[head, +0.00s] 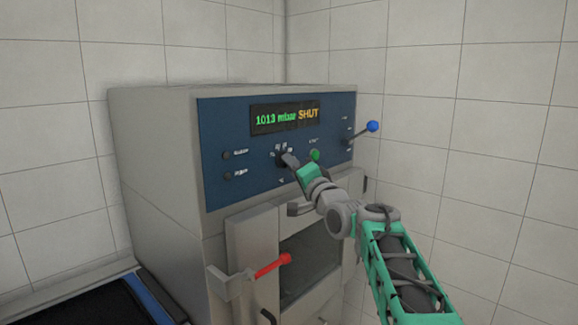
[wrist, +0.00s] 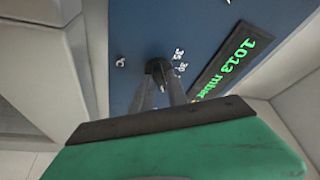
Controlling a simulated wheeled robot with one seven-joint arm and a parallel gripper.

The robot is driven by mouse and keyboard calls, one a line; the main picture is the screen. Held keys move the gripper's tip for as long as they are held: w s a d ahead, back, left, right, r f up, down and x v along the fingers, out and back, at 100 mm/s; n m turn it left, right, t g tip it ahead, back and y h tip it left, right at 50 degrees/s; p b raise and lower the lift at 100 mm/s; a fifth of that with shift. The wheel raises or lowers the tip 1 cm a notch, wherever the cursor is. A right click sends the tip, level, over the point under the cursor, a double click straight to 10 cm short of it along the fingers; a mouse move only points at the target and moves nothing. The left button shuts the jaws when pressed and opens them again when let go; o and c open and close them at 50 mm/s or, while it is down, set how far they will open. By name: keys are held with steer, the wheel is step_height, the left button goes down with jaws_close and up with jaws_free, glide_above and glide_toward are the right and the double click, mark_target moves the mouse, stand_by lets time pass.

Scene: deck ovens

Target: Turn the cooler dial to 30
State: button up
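The cooler dial (head: 280,158) is a small dark knob on the blue front panel of the grey machine, partly hidden by my gripper in the head view. In the wrist view the dial (wrist: 158,66) shows at the tips of my fingers, with a small light mark by it. Printed figures that look like 35 and 30 stand just right of it. My gripper (head: 291,161) reaches the panel from the lower right. In the wrist view its two fingers (wrist: 160,84) sit on either side of the dial and appear closed on it. The dial's exact setting is hard to read.
A display (head: 285,117) above the dial reads 1013 mbar SHUT. A green button (head: 314,155) is right of my gripper, and a blue-knobbed lever (head: 372,127) sticks out at the right. A red-knobbed handle (head: 285,259) juts out below. Two dark buttons are at the left.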

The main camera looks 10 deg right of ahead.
jaws_close()
